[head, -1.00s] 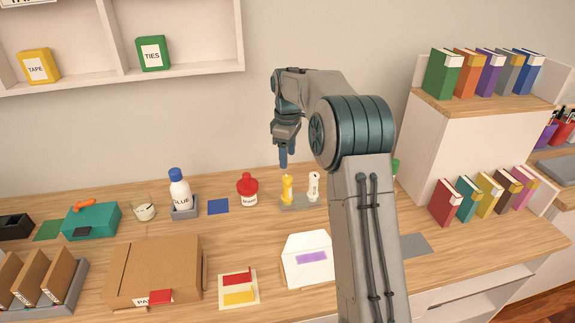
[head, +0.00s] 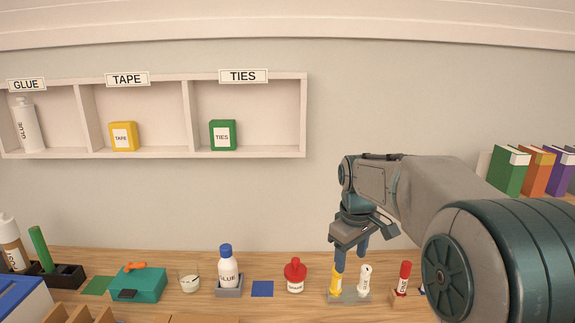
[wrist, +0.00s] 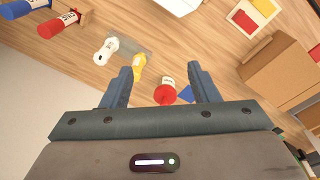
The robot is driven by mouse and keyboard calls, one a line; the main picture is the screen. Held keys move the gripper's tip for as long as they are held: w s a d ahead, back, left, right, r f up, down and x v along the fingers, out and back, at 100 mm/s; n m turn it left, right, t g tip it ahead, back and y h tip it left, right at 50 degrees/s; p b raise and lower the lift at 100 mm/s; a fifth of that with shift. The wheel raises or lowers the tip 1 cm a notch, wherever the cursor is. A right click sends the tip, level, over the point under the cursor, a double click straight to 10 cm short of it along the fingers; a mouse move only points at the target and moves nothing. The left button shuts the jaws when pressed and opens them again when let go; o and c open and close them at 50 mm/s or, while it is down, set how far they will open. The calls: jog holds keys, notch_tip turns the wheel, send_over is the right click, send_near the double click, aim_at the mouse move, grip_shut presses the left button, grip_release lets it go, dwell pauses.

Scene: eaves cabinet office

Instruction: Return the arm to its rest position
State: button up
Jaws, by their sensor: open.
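My gripper (head: 350,256) is open and empty, pointing down over the back of the desk. In the head view its fingertips show just above and in front of the small yellow bottle (head: 336,282); I cannot tell whether they touch. In the wrist view my gripper (wrist: 160,70) has its two fingers apart with nothing clamped between them. The yellow bottle (wrist: 139,66) shows beside one fingertip, and the red-capped round bottle (wrist: 165,94) lies beyond the gap between the fingers. My arm reaches in from the right of the head view.
A small white bottle (head: 365,279) shares the grey holder with the yellow one. A red-topped bottle (head: 403,277) stands right of it. A blue-capped glue bottle (head: 228,268) and a teal box (head: 139,284) stand left. The wall shelf (head: 187,118) hangs behind; the wall above the gripper is clear.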

jog(key=s+f+m+t, duration=0.1)
jog(key=s+f+m, duration=0.1)
jog(key=s, duration=0.9)
jog(key=s+f+m, duration=0.2)
jog(key=s+m, duration=0.3)
jog(key=s, duration=0.7)
jog(key=shift+s+d+f+t, duration=0.2)
jog(key=shift+f+t, duration=0.1)
jog(key=shift+t, duration=0.1)
